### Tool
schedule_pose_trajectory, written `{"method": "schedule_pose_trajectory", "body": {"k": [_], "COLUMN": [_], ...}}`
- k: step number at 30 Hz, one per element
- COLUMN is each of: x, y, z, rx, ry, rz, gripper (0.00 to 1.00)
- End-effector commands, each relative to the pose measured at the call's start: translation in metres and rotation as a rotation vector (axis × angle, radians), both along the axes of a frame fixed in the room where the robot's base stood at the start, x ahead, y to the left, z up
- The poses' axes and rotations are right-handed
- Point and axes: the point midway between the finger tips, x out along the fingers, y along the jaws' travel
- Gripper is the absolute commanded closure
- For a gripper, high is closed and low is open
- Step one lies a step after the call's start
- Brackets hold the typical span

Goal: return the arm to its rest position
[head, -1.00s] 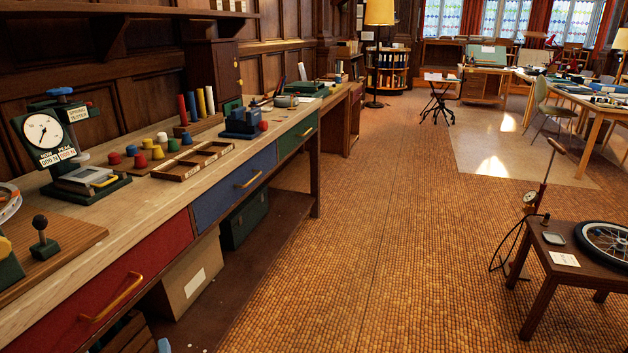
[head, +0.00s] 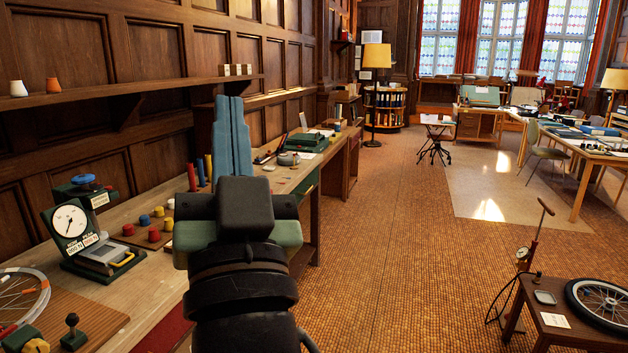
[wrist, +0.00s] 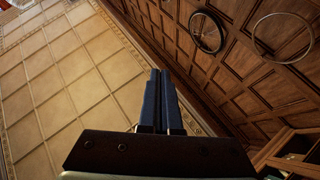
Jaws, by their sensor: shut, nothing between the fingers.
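My gripper (head: 232,135) is raised in the middle of the head view, with its two blue fingers pointing up and pressed together. Nothing is between them. It shows in front of the wooden workbench (head: 150,287) and hides part of the bench top and the drawers. In the wrist view my gripper (wrist: 160,80) is also shut and empty, with a tiled ceiling and dark panelled wall behind it.
On the bench stand a dial tester (head: 75,228), coloured pegs and a bicycle wheel at the left edge. A shelf (head: 130,92) runs along the wall above. A low table (head: 555,322) with a wheel is at right. The floor (head: 400,230) between is clear.

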Motion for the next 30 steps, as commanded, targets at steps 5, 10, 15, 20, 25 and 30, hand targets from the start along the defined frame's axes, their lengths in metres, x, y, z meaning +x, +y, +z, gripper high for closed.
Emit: {"method": "schedule_pose_trajectory", "body": {"k": [5, 10, 15, 20, 25, 30], "x": [-0.054, -0.081, -0.085, -0.085, -0.085, -0.085], "y": [-0.048, -0.069, -0.072, -0.072, -0.072, -0.072], "z": [0.092, 0.121, 0.124, 0.124, 0.124, 0.124], "rx": [-0.100, -0.137, -0.142, -0.142, -0.142, -0.142], "ry": [-0.132, -0.181, -0.188, -0.188, -0.188, -0.188], "rz": [-0.245, -0.367, -0.386, -0.386, -0.386, -0.386], "gripper": [1.00, 1.00, 1.00, 1.00, 1.00, 1.00]}}
